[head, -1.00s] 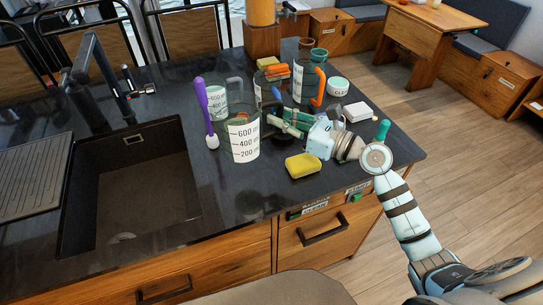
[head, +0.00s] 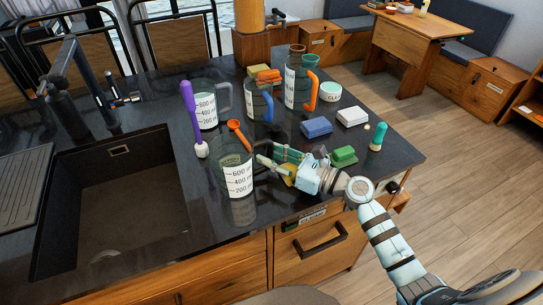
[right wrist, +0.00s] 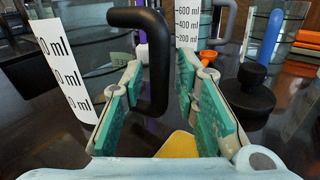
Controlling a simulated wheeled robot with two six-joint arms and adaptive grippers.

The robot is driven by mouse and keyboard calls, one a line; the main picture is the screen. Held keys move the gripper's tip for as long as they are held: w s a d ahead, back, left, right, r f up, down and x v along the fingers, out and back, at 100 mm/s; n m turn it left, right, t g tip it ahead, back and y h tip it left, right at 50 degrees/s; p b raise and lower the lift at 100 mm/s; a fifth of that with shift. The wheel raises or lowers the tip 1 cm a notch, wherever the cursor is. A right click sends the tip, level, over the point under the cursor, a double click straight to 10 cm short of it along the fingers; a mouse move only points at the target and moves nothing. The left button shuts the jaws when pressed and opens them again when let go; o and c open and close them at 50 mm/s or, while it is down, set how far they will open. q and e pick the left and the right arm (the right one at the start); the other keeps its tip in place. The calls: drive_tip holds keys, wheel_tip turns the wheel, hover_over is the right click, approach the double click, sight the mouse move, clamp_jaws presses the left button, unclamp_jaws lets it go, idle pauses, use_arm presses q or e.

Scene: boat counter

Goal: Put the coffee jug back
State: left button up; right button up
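A clear measuring jug with a black handle stands at the front of the counter in the head view (head: 238,180). In the right wrist view its black handle (right wrist: 158,75) stands upright between the fingers of my right gripper (right wrist: 157,82). The fingers are open, with gaps beside the handle. In the head view my right gripper (head: 276,167) reaches in from the right beside this jug. Similar jugs with a grey handle (head: 205,108), blue handle (head: 260,100) and orange handle (head: 296,88) stand behind. I cannot tell which is the coffee jug. My left gripper is not in view.
A purple brush (head: 189,105) and an orange spoon (head: 240,135) are close by. A blue sponge (head: 316,127), white block (head: 352,115), green sponge (head: 343,156) and green-handled brush (head: 378,135) lie to the right. The sink (head: 115,195) is left.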

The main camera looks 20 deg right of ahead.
drive_tip(key=shift+r, duration=0.2)
drive_tip(key=b+v, duration=0.1)
drive_tip(key=v, duration=0.2)
drive_tip(key=b+v, duration=0.1)
drive_tip(key=v, duration=0.2)
drive_tip(key=f+b+v, duration=0.1)
drive_tip(key=v, duration=0.2)
drive_tip(key=shift+s+d, duration=0.1)
drive_tip(key=shift+s, duration=0.1)
drive_tip(key=shift+s+d+r, duration=0.25)
drive_tip(key=shift+s+d, duration=0.2)
drive_tip(key=shift+s, duration=0.05)
drive_tip(key=shift+s+d+r, duration=0.2)
drive_tip(key=shift+s+d, duration=0.2)
drive_tip(key=shift+s, duration=0.05)
